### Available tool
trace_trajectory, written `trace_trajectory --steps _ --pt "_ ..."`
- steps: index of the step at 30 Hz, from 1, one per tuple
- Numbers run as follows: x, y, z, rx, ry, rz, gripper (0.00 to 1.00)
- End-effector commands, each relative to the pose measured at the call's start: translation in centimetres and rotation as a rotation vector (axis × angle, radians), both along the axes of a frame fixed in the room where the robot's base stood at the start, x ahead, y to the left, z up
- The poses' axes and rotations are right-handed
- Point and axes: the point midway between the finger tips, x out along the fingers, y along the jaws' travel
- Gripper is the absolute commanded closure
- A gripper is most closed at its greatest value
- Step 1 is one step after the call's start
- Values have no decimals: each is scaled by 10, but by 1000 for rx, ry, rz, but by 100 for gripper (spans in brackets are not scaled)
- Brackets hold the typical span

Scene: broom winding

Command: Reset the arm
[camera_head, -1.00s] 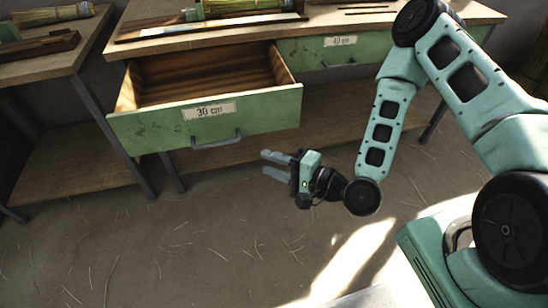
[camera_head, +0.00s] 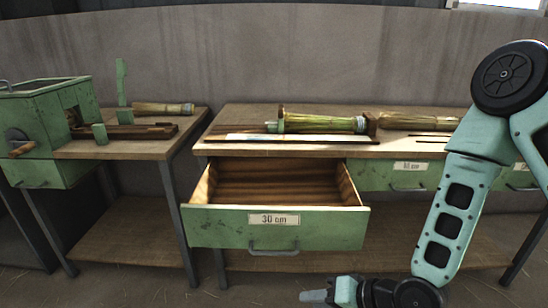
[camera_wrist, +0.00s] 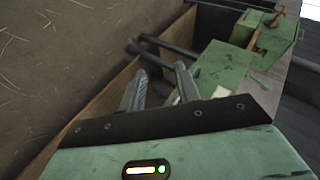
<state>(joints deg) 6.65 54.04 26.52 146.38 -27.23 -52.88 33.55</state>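My gripper (camera_head: 312,296) is at the bottom edge of the head view, low in front of the open drawer (camera_head: 225,229) labelled 30 cm. Only part of it shows there. In the wrist view its two grey fingers (camera_wrist: 162,88) stand apart with nothing between them. The drawer is pulled out and its visible inside is empty. My gripper is apart from the drawer in the head view.
The workbench (camera_head: 240,118) carries a bundle of straw (camera_head: 318,123) in a holder and another bundle (camera_head: 415,122). A shut drawer (camera_head: 385,176) is to the right. A green machine (camera_head: 50,118) stands on the left table (camera_head: 130,150). Floor is open in front.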

Motion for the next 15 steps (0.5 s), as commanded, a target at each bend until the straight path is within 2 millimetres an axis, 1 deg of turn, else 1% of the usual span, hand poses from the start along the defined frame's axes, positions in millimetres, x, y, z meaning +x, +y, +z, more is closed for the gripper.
trace_trajectory --steps 1,3,5,8,11,15 --pt "-1 0 7 -88 -23 60 67" --pt "-5 -3 13 -211 -36 136 67" --pt "-9 -7 21 -311 -43 197 67" --pt "-19 -14 39 -461 -48 290 67" --pt "-32 -21 61 -591 -42 371 67" --pt "-59 -30 98 -734 -20 478 67"
